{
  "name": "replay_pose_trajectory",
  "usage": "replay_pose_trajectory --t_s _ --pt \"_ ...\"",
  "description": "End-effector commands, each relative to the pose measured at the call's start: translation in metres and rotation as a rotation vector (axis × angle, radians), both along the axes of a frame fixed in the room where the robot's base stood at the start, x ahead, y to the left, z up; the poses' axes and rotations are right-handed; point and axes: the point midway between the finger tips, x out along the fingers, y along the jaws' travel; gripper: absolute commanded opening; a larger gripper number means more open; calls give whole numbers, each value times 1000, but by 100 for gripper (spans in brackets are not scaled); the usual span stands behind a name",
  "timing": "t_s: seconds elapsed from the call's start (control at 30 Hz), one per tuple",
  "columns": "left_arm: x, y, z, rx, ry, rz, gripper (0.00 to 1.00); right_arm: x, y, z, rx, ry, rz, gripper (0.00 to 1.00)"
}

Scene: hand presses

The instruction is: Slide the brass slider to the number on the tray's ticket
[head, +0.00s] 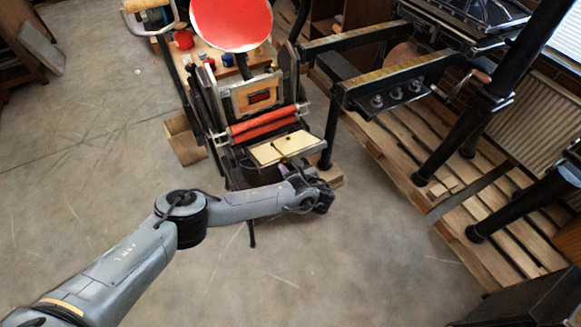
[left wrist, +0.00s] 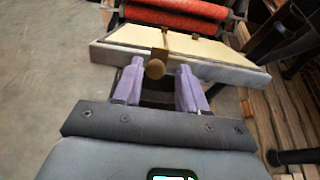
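The tray (head: 268,153) has a cream top and sits at the front of a hand press. In the left wrist view its grey front edge (left wrist: 225,73) runs across the picture. The brass slider (left wrist: 155,69), with a round knob, sits at this edge, left of the tray's middle. My left gripper (left wrist: 160,66) has two purple fingers apart, one on each side of the knob in the picture, nearer the left one. I cannot tell whether they touch it. In the head view my left gripper (head: 322,197) is in front of the tray. No readable ticket or number shows. My right gripper is not seen.
Red rollers (head: 264,121) lie just behind the tray, with a red round disc (head: 232,22) above. Another press with a dark frame (head: 400,75) stands on wooden pallets (head: 470,195) to the right.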

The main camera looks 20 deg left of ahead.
Motion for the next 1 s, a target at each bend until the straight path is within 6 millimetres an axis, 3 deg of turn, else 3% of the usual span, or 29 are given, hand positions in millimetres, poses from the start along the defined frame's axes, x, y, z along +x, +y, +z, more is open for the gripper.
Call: replay_pose_trajectory --t_s 0.47,1.0 --pt "-5 -6 4 1 0 1 48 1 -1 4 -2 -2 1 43" --pt "-53 -65 35 0 1 0 48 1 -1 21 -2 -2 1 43"
